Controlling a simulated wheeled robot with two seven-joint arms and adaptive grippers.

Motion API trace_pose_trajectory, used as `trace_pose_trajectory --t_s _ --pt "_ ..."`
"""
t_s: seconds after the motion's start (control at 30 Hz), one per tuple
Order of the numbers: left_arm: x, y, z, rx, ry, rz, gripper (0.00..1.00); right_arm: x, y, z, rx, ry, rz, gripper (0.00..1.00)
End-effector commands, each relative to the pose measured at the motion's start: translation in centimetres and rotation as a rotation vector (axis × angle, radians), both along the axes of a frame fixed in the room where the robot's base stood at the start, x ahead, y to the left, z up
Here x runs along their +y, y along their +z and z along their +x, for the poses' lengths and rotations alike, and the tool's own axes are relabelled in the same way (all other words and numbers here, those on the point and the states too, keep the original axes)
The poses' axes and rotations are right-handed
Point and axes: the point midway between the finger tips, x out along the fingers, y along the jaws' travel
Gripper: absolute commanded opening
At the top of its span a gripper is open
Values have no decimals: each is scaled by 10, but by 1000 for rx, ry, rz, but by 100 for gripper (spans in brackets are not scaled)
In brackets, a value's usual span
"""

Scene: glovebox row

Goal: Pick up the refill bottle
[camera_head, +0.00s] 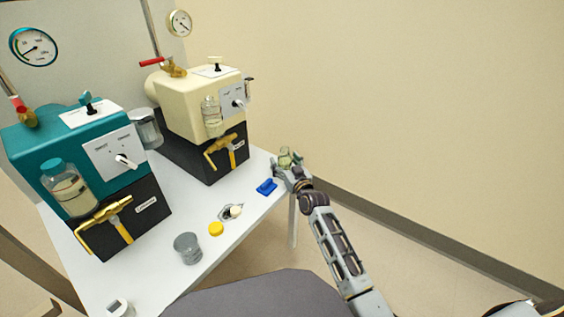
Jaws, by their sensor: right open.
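A small pale green, see-through bottle (285,156), which looks like the refill bottle, stands at the far right corner of the white table (183,205). My right gripper (284,167) is at that corner with its fingers open, right by the bottle. The gripper hides the bottle's lower part, and I cannot tell whether the fingers touch it. Two other bottles are fixed on the machines: one with a teal cap (66,188) on the teal machine and a clear one (211,115) on the cream machine. My left gripper is out of view.
The teal machine (62,142) and cream machine (190,101) line the table's back left. A blue block (266,187), a white knobbed part (235,211), a yellow cap (216,229) and a grey cup (187,247) lie along the front. A beige wall (400,90) rises behind.

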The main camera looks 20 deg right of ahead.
Motion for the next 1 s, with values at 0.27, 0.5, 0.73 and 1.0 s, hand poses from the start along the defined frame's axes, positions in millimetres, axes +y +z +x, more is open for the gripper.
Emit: trace_pose_trajectory --t_s 0.27,0.5,0.73,1.0 --pt "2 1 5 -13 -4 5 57 0 1 0 -1 0 -1 74" --pt "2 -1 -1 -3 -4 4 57 0 1 0 -1 0 0 74" --pt "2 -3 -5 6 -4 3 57 0 1 0 -1 0 0 52" --pt "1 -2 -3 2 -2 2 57 0 1 0 -1 0 0 19"
